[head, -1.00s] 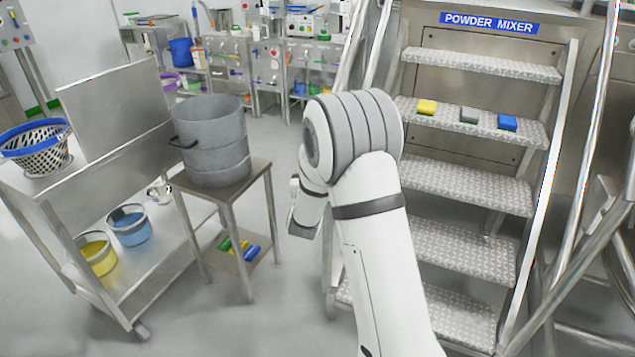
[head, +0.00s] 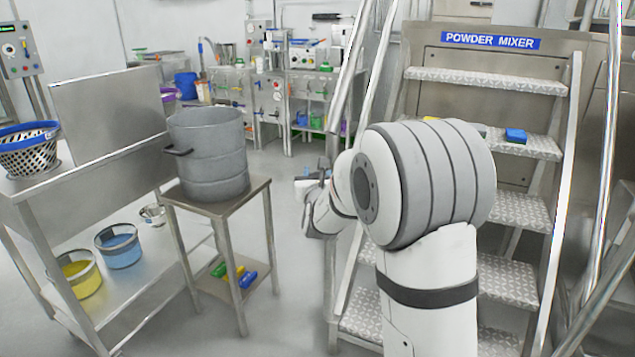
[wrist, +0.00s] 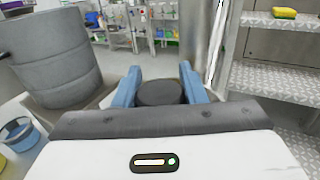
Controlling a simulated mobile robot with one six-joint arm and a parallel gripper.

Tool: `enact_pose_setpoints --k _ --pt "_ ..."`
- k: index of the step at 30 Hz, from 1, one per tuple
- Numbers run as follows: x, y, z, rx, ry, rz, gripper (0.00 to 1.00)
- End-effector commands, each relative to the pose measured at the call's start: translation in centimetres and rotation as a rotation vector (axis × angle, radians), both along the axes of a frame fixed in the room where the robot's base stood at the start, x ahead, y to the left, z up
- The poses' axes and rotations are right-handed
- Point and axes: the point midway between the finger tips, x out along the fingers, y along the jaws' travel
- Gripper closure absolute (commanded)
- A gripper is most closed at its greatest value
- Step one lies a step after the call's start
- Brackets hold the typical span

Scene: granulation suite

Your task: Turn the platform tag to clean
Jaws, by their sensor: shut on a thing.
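In the wrist view the fingers of my gripper (wrist: 160,82) are closed on a dark grey, round-topped thing (wrist: 160,93). Its lower part is hidden by the gripper body, and I cannot tell whether it is the tag. I cannot make out a platform tag or its wording in either view. A blue "POWDER MIXER" sign (head: 490,40) is above the steps.
A grey drum (head: 208,155) stands on a small steel table (head: 262,184) to the left. A cart (head: 120,158) carries a basket and buckets. A blue sponge (head: 515,135) and a yellow sponge (wrist: 284,13) lie on a step. Rails flank the steps; floor behind is clear.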

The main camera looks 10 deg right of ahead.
Motion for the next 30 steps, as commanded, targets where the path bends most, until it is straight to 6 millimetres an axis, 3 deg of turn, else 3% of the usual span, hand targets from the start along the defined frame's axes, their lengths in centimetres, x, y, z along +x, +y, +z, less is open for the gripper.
enact_pose_setpoints --k 13,14,18,21,30 --pt "0.06 0.11 0.29 -0.001 -0.005 0.005 0.85" --pt "0.06 0.11 0.29 -0.001 -0.005 0.005 0.6" --pt "0.04 0.08 0.22 -0.001 -0.004 0.004 0.48" --pt "0.03 0.06 0.16 0.0 -0.003 0.003 0.41" --pt "-0.43 0.09 0.14 0.001 -0.001 0.003 0.41"
